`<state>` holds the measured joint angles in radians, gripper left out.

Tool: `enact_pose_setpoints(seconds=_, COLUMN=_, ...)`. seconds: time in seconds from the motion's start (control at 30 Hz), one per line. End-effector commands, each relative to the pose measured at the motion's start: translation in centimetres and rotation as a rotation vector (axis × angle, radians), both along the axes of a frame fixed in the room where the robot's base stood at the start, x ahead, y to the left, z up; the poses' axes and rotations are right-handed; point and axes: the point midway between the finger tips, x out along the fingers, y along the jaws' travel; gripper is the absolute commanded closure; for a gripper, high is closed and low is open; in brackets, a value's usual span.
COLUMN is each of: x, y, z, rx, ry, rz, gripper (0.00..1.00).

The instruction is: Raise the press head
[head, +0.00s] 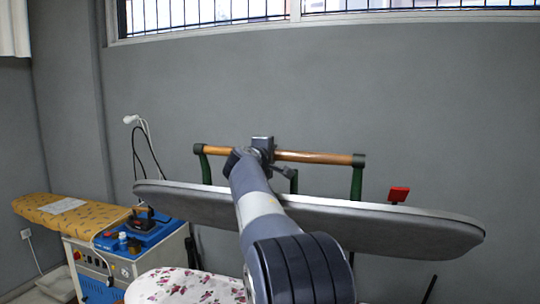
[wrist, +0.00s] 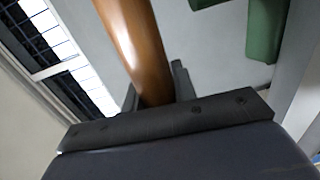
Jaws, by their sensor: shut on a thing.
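The press head (head: 385,226) is a long grey padded board with a light rim, held raised and apart from the floral lower board (head: 185,287). A wooden handle bar (head: 320,157) runs above it between green brackets (head: 357,178). My gripper (head: 263,151) is at the bar, left of its middle. In the wrist view the brown bar (wrist: 137,50) passes between my fingers (wrist: 155,92), and my gripper is shut on it. My arm hides the middle of the press head and part of the lower board.
A yellow ironing board (head: 60,212) and a steam unit (head: 120,262) with a blue top and an iron stand at the left. A red piece (head: 398,194) shows behind the press head's right part. The grey wall behind is bare below the barred window.

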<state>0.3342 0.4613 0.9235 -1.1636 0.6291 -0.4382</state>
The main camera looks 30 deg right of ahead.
Motion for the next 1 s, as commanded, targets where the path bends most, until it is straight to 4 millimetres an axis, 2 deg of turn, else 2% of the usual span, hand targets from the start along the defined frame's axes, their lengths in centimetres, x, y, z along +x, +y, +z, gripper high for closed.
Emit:
enact_pose_setpoints(seconds=0.27, x=0.0, y=-0.1, z=-0.3, rx=0.001, ry=0.003, rz=-0.001, gripper=1.00)
enact_pose_setpoints(seconds=0.3, x=0.0, y=-0.1, z=-0.3, rx=0.002, ry=0.004, rz=-0.001, gripper=0.73)
enact_pose_setpoints(seconds=0.57, x=0.0, y=-0.1, z=-0.2, rx=0.002, ry=0.003, rz=-0.001, gripper=0.53)
enact_pose_setpoints(seconds=0.83, x=-0.1, y=0.1, z=-0.2, rx=0.002, ry=0.001, rz=0.000, gripper=0.53)
enact_pose_setpoints(seconds=1.0, x=-1.2, y=1.6, z=-0.2, rx=-0.001, ry=-0.001, rz=0.001, gripper=0.53)
